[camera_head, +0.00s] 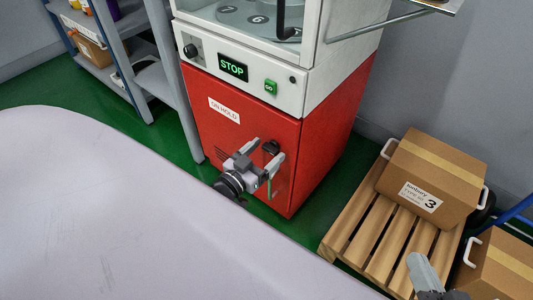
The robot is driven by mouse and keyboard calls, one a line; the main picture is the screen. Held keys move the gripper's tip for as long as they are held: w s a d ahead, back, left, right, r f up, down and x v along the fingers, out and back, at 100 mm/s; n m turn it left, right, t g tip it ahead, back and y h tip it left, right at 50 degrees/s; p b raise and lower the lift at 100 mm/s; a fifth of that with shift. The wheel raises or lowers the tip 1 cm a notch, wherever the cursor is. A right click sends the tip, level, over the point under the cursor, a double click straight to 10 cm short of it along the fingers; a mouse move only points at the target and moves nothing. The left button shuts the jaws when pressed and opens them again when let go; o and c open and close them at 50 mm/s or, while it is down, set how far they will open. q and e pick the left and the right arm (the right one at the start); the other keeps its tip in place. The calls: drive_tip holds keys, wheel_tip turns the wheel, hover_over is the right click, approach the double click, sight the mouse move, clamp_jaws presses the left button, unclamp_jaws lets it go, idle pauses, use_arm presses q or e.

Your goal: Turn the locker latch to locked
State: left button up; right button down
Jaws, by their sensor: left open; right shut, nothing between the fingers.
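The locker is the red lower cabinet (225,130) of a machine, with an "ON HOLD" label on its door. A small black latch (271,146) is on the door's front. My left gripper (268,149) is at the door with its fingers spread, one on each side of the latch. I cannot tell whether they touch it. A thin green strip (269,187) shows just below, partly hidden by the gripper. The latch's exact turn is hard to read. My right gripper (417,262) is shut and empty at the bottom right, well away from the locker.
A "STOP" display (233,67) and a green button (271,87) are above the door. A wooden pallet (358,210) with a cardboard box (437,170) stands at the right; another box (497,265) is lower right. A shelf rack (130,80) stands at the left.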

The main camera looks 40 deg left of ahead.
use_arm(q)
drive_tip(key=shift+w, duration=0.5)
drive_tip(key=shift+c, duration=0.3)
drive_tip(key=c, duration=1)
